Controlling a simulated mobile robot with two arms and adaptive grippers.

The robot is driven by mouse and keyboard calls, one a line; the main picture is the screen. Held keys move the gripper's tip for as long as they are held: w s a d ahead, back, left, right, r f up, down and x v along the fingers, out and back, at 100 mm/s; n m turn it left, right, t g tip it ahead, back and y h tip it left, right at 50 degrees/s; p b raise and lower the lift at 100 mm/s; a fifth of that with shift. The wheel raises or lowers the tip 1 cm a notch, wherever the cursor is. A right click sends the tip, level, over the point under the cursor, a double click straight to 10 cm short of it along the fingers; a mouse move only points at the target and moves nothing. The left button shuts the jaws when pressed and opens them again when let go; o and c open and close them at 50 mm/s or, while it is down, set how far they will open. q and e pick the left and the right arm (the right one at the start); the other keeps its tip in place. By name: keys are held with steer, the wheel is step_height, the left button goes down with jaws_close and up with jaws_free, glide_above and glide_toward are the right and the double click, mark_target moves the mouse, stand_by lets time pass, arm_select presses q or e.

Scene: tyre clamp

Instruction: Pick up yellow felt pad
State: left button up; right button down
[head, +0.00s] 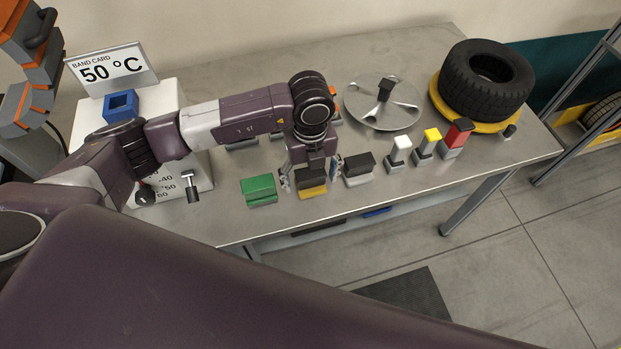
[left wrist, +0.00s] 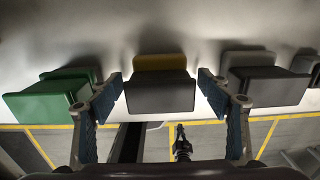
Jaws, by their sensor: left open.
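The yellow felt pad (head: 313,193) sits on the metal table near its front edge. It has a dark block on top and a yellow layer below. In the left wrist view its yellow part (left wrist: 160,62) shows behind the dark block. My left gripper (head: 311,178) points down at the pad and is open, with one finger on each side of it. In the left wrist view the fingers (left wrist: 161,85) flank the dark block; whether they touch it I cannot tell. My right gripper is not in view.
A green pad (head: 258,190) stands close on the left and a grey pad with a dark top (head: 358,172) close on the right. White (head: 399,154), yellow-topped (head: 427,145) and red-topped (head: 455,139) blocks stand further right. A tyre (head: 487,80) and a round metal plate (head: 375,103) are behind.

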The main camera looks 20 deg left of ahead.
mark_target(310, 173)
arm_select(q)
steer(key=c, duration=1.3)
steer(key=shift+r, duration=0.15)
step_height(310, 173, up, 20)
steer(key=b, duration=0.2)
